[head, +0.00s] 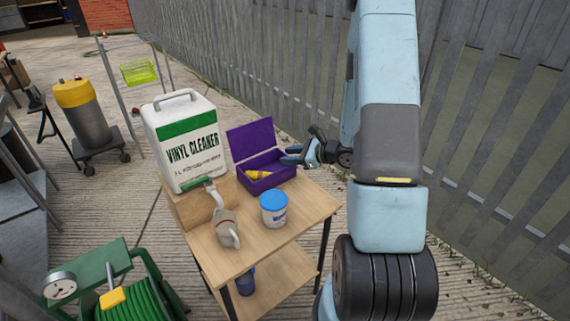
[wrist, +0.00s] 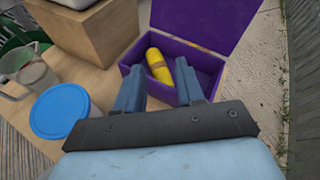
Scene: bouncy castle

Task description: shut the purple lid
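The purple lid (head: 251,139) stands upright, open, hinged at the back of the purple box (head: 268,181) on the wooden table. In the wrist view the lid (wrist: 205,20) rises at the top, behind the box (wrist: 200,54). A yellow item (head: 257,174) lies inside the box and also shows in the wrist view (wrist: 160,66). My gripper (head: 290,156) is at the right side of the box, near its rim. In the wrist view my gripper (wrist: 162,85) has its two fingers apart with nothing held between them, over the near edge of the box.
A vinyl cleaner jug (head: 185,140) stands on a wooden block (head: 190,207) left of the box. A blue-lidded tub (head: 273,209) and a grey mug-like container (head: 227,229) stand in front. A slatted metal fence (head: 270,70) runs behind the table.

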